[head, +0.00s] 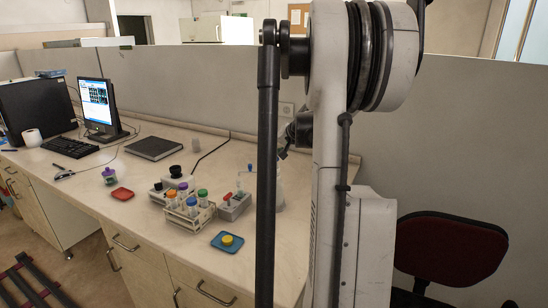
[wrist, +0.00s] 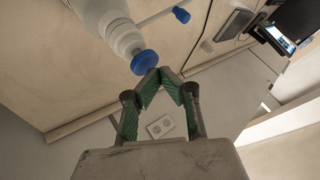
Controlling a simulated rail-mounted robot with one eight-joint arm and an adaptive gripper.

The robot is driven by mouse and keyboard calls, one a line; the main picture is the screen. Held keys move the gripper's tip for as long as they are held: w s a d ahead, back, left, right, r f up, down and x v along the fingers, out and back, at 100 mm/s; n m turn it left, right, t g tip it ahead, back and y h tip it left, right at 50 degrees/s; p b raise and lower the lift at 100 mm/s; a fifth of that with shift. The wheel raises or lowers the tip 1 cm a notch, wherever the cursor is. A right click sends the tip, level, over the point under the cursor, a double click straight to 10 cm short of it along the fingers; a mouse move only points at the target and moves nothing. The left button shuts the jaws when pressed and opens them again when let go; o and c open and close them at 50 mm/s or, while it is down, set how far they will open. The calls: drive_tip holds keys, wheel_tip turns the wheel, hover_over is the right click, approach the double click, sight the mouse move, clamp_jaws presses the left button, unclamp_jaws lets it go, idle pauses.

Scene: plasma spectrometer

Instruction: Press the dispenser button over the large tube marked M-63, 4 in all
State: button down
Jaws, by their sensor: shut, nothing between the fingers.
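The white dispenser (wrist: 100,12) fills the top of the wrist view, with a round blue button (wrist: 145,63) on its end and a thin spout with a blue tip (wrist: 181,14). My gripper (wrist: 162,72) is shut and empty, its fingertips right by the button; I cannot tell if they touch it. In the head view the dispenser (head: 278,188) is mostly hidden behind my arm, with its blue spout tip (head: 250,167) to the left. A grey block with a red-topped tube (head: 228,198) stands near the spout. No M-63 marking is legible.
A white rack (head: 183,222) holds several tubes with coloured caps. A blue tray (head: 222,247) with a yellow item lies in front, and a red dish (head: 122,194) lies left. A dark notebook (head: 154,148), keyboard (head: 70,147) and monitor (head: 98,103) stand further left. A partition wall runs behind.

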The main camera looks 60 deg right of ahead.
sight(275, 158)
drive_tip(key=shift+r, duration=0.5)
drive_tip(key=shift+r, duration=0.1)
drive_tip(key=shift+r+p, duration=1.45)
drive_tip(key=shift+r, duration=0.95)
wheel_tip(275, 158, up, 4)
drive_tip(key=p, duration=0.6)
drive_tip(key=shift+f, duration=0.1)
drive_tip(key=shift+f, duration=0.15)
drive_tip(key=shift+f+b, duration=2.55)
drive_tip(key=shift+f, duration=1.75)
